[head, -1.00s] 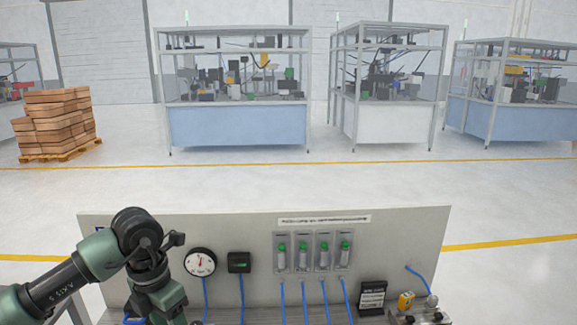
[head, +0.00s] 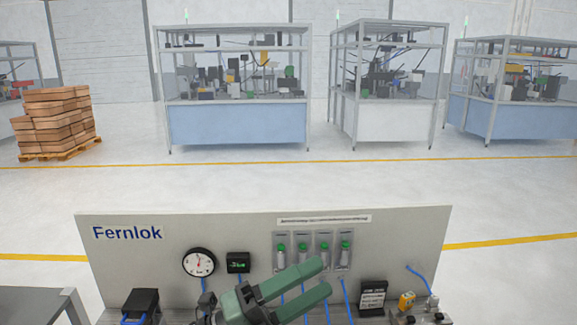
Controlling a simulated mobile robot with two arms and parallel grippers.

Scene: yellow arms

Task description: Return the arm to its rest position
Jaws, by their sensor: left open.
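My left gripper (head: 322,276) shows at the bottom middle of the head view, dark green with black parts. Its two fingers point right and slightly up, with a gap between them and nothing in it. It is in front of the panel (head: 400,240), overlapping the blue hoses below the green-topped units. The rest of my left arm is mostly out of view below. My right gripper is not in view.
The upright panel carries a round gauge (head: 199,262), a small display (head: 238,263) and several green-topped units (head: 303,255). A black box (head: 140,303) stands at lower left, near a grey table (head: 35,300). Stacked boxes (head: 52,122) and machine cells (head: 238,125) stand far behind.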

